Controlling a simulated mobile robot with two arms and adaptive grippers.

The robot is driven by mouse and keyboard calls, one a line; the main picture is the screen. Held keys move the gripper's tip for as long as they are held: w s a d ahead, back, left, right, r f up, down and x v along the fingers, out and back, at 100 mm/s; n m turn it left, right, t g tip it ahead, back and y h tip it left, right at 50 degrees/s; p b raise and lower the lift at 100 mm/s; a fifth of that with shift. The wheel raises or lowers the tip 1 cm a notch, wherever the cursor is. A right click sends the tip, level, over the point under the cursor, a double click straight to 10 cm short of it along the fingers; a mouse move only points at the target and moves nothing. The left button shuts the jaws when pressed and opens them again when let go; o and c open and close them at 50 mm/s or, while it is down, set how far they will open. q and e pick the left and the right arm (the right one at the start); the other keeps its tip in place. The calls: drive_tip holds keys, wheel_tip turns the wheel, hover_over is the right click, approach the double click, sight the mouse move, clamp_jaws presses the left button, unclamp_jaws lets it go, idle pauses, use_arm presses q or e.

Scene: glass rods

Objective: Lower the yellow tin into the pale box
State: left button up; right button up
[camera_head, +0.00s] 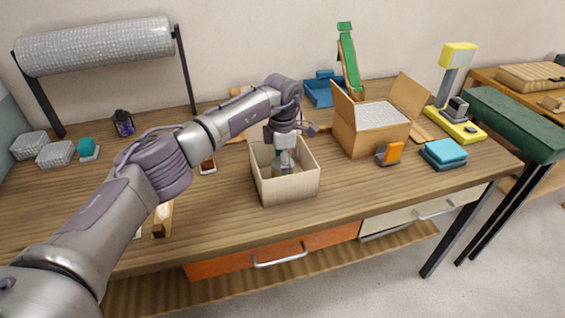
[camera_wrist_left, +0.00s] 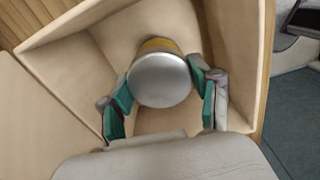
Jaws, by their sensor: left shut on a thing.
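The pale box (camera_head: 289,189) stands open on the wooden table, near its front edge. My left gripper (camera_head: 284,165) reaches down into it from above. In the left wrist view the gripper (camera_wrist_left: 160,90) has its green-padded fingers on either side of the tin (camera_wrist_left: 160,80), shut on it. The tin shows a round silver top and a strip of yellow side (camera_wrist_left: 158,45). It is inside the walls of the pale box (camera_wrist_left: 215,30). I cannot tell whether its base touches the box floor. My right gripper is not in view.
A brown carton (camera_head: 370,135) with open flaps stands right of the pale box, with an orange item (camera_head: 391,153) before it. Teal pads (camera_head: 445,152) lie further right. A bubble-wrap roll (camera_head: 98,46) stands on a rack at the back left.

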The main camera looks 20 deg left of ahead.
use_arm(q)
drive_tip(key=shift+f+b, duration=0.4)
drive_tip(key=shift+f, duration=0.2)
idle(0.3)
drive_tip(key=o, duration=1.3)
drive_tip(key=shift+r, duration=0.1)
